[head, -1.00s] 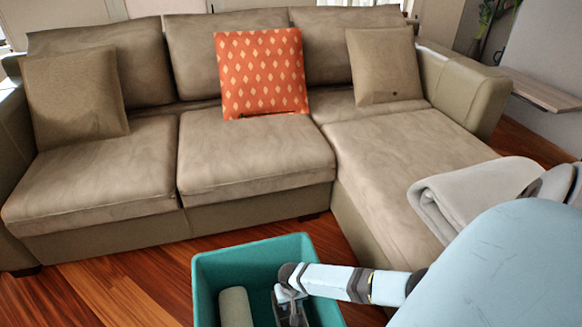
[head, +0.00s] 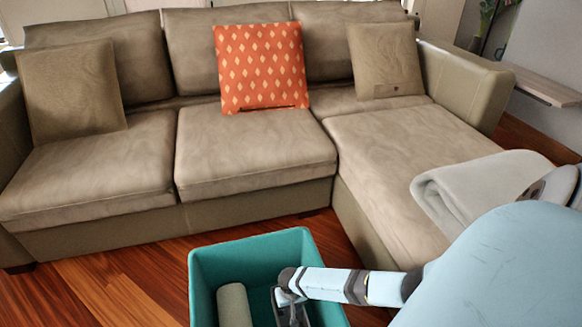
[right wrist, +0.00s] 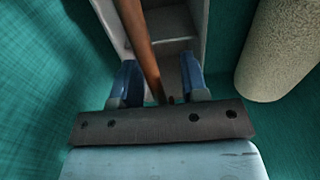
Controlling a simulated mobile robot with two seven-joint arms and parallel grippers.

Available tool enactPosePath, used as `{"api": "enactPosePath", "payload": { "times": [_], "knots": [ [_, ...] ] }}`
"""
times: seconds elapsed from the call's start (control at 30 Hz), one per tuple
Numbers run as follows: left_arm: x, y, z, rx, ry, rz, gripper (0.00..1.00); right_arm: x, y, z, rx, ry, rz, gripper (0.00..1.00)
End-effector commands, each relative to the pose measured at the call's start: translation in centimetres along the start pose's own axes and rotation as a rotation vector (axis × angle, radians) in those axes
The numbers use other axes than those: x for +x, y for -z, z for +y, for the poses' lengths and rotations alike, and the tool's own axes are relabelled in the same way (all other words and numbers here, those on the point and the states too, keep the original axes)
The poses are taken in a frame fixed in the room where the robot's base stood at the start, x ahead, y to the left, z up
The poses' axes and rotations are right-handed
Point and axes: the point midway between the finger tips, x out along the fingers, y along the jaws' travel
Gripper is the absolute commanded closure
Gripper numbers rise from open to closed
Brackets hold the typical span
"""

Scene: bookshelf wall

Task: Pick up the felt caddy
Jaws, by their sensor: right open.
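The felt caddy (right wrist: 172,20) looks to be the grey, open-topped box with compartments and a brown bar-like handle (right wrist: 143,50) in the right wrist view. It stands inside a teal bin (head: 250,250). My right gripper (right wrist: 158,84) is open, with its blue fingers on either side of the bar; I cannot tell whether they touch it. In the head view my right gripper (head: 291,300) reaches down into the bin and hides much of the caddy. My left gripper is not in view.
The bin's walls are close around the gripper. Behind are a sectional sofa (head: 255,155) and an orange patterned cushion (head: 260,68). Wooden floor lies left of the bin.

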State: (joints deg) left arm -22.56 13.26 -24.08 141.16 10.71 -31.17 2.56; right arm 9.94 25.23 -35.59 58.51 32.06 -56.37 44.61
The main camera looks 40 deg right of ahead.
Motion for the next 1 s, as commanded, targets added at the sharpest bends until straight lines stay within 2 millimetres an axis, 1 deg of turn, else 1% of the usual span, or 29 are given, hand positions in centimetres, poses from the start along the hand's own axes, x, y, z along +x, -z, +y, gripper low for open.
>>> {"api": "enactPosePath", "payload": {
  "times": [0.57,0.6,0.67,0.7,0.73,0.77,1.0],
  "knots": [
    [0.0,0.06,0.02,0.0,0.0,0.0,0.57,0.43,0.01,-0.03,0.001,0.001,0.0,0.6],
    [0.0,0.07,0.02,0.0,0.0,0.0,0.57,0.43,0.01,-0.03,0.001,0.001,0.0,0.69],
    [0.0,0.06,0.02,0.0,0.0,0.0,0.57,0.43,0.01,-0.02,0.0,0.0,0.0,0.83],
    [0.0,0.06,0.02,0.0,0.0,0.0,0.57,0.43,0.01,-0.02,0.0,0.0,0.0,0.92],
    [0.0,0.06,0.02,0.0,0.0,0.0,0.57,0.43,0.01,-0.02,0.0,0.0,0.0,0.99],
    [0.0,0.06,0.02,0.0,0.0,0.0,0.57,0.43,0.0,-0.02,0.0,0.0,0.0,1.0],
    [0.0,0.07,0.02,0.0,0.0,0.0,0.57,0.4,0.03,-0.03,0.0,0.001,0.001,1.0]
  ]
}}
